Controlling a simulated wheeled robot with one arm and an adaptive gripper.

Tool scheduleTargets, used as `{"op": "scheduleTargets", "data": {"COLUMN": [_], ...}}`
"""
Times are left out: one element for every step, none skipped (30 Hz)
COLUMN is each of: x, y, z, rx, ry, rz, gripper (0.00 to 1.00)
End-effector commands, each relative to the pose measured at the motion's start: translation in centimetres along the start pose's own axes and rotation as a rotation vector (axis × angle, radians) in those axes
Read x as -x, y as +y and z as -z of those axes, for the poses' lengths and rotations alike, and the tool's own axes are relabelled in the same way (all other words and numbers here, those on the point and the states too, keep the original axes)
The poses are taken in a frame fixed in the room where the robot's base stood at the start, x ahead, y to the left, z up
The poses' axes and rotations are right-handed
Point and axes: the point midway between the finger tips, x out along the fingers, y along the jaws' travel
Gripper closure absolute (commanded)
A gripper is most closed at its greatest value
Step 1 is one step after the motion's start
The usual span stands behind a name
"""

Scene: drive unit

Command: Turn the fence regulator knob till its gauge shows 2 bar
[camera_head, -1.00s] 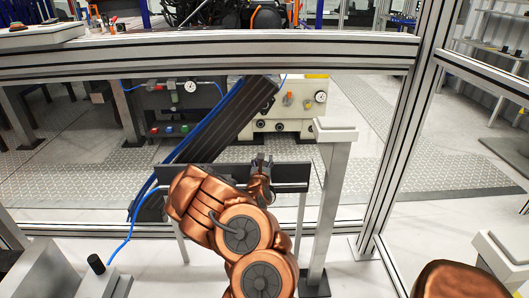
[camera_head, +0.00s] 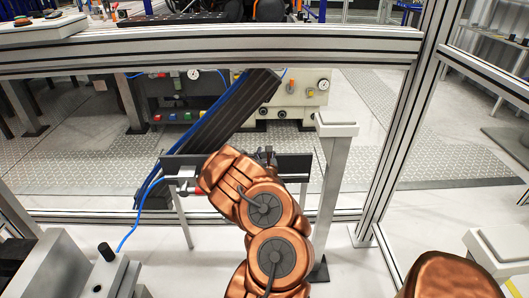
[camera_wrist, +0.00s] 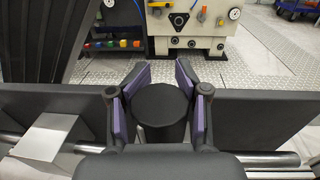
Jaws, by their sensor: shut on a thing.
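The dark round knob (camera_wrist: 160,103) stands in front of a dark panel in the wrist view. My gripper (camera_wrist: 162,80) is shut on it, with one purple-padded finger on each side. In the head view my gripper (camera_head: 265,154) is at the upper edge of the dark panel (camera_head: 292,166), mostly hidden behind my copper arm, and the knob cannot be made out there. No gauge beside the knob is visible, so its reading cannot be told.
Behind the frame stand machines with a left gauge (camera_head: 193,74) and a right gauge (camera_head: 323,85), too small to read. A slanted dark conveyor (camera_head: 232,112) lies left of my gripper. A pale post (camera_head: 332,185) stands close on the right. An aluminium beam (camera_head: 220,46) crosses above.

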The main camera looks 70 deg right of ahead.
Motion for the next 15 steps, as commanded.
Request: {"op": "scheduleTargets", "data": {"x": [-0.03,-0.03,-0.03,-0.03,-0.03,-0.03,-0.03,-0.03,-0.03,-0.02,-0.02,-0.02,-0.02,-0.02,-0.01], "y": [0.18,0.18,0.18,0.18,0.17,0.16,0.14,0.13,0.11,0.1,0.08,0.07,0.06,0.05,0.05], "z": [-0.08,-0.08,-0.09,-0.1,-0.1,-0.1,-0.1,-0.1,-0.09,-0.08,-0.08,-0.08,-0.08,-0.08,-0.07], "rx": [0.002,0.002,0.002,0.002,0.002,0.002,0.001,0.001,0.001,0.001,0.001,0.001,0.001,0.001,0.001], "ry": [-0.002,-0.002,-0.002,-0.002,-0.002,-0.002,-0.002,-0.002,-0.002,-0.002,-0.002,-0.002,-0.002,-0.002,-0.002], "rz": [-0.004,-0.004,-0.004,-0.004,-0.004,-0.003,-0.003,-0.002,-0.002,-0.002,-0.001,-0.001,-0.001,-0.001,-0.001], "gripper": [0.93,0.93,0.93,0.55,0.52,0.48,0.45,0.44,0.44,0.44,0.44,0.44,0.44,0.44,0.44]}}
